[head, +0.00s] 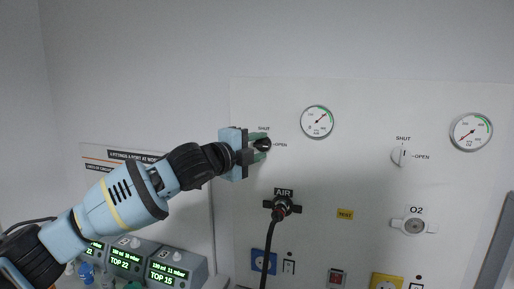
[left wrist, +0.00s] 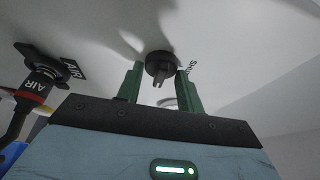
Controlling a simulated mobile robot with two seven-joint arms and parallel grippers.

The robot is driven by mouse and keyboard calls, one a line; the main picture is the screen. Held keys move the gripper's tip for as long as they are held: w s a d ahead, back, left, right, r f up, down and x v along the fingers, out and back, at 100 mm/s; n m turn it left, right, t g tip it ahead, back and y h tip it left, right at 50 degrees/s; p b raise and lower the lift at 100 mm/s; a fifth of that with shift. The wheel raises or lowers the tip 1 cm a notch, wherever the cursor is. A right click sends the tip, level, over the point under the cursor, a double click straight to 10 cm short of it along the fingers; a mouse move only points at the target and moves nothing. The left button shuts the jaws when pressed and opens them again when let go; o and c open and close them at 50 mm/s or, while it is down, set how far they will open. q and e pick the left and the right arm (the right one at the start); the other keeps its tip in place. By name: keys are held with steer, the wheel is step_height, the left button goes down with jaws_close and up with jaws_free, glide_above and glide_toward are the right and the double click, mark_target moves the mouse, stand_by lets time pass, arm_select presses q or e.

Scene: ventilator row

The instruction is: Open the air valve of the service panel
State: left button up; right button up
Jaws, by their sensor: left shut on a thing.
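The service panel (head: 365,190) fills the right of the head view. Its air valve knob (head: 265,145) is black and sits between the SHUT and OPEN marks, above the AIR outlet (head: 282,207). My left gripper (head: 260,150) is shut on this knob, its green fingers one on each side. The left wrist view shows the knob (left wrist: 160,66) between the fingertips (left wrist: 159,75), with the SHUT mark to its right. The fingers partly hide the knob in the head view, so I cannot tell its exact angle. My right gripper is not in view.
A black hose (head: 267,255) hangs from the AIR outlet, below my left gripper. A white O2 valve (head: 402,156) and two dials, left (head: 317,121) and right (head: 471,131), are on the panel. Ventilator units (head: 176,268) with green displays stand at the lower left.

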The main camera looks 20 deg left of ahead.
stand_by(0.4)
arm_select(q)
steer(key=o, duration=1)
steer(key=shift+v, duration=3.95)
